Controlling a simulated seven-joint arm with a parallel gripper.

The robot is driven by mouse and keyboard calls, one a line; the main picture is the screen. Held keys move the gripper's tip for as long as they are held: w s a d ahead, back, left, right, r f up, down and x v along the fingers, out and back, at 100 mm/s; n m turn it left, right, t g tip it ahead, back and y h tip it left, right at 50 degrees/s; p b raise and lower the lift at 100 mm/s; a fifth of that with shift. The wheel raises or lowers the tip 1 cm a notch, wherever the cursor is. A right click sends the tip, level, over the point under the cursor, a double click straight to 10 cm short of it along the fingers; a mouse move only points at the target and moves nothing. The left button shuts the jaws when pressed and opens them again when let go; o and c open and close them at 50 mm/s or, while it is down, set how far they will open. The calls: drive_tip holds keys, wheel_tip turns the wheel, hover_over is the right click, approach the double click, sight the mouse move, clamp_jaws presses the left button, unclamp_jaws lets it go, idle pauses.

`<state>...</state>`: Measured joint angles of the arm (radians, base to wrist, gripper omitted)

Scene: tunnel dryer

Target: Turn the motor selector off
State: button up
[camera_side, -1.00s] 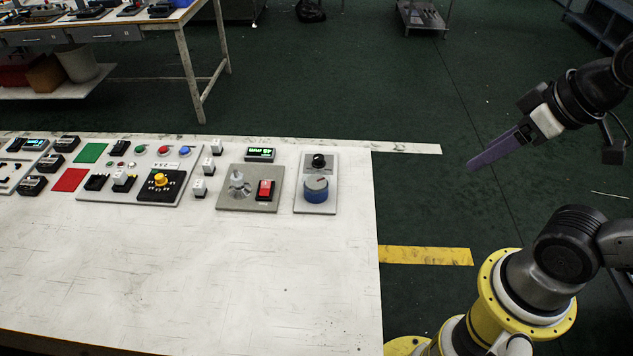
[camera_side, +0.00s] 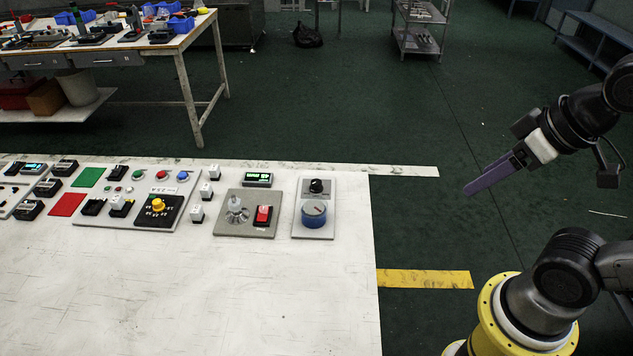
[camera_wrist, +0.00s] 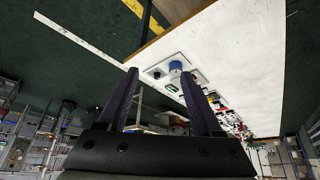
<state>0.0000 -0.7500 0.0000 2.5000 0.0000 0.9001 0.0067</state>
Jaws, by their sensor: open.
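The control panels lie on a white table in the side view. A yellow knob (camera_side: 158,205) sits on a black dial plate; a grey knob (camera_side: 237,212) stands beside a red rocker switch (camera_side: 263,215). At the right end, a small black knob (camera_side: 316,186) is above a blue round knob (camera_side: 314,213). The labels are too small to read, so I cannot tell which is the motor selector. My gripper (camera_side: 468,190) is open and empty, right of the table and apart from the panels. In the wrist view, the blue knob (camera_wrist: 175,67) shows between my fingers (camera_wrist: 159,76).
The white table (camera_side: 200,300) has a clear front area. A cluttered workbench (camera_side: 190,38) and a trolley (camera_side: 420,25) stand behind. Open floor lies between my gripper and the table.

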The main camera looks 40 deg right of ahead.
drive_tip(key=w+r+m, duration=0.4)
drive_tip(key=w+r, duration=0.5)
drive_tip(key=m+g, duration=0.3)
drive_tip(key=g, duration=0.2)
hover_over(317, 182)
wheel_tip(317, 182, down, 16)
drive_tip(key=shift+g, duration=0.3)
wheel_tip(317, 182, down, 19)
drive_tip(key=shift+w+f, duration=0.1)
clamp_jaws()
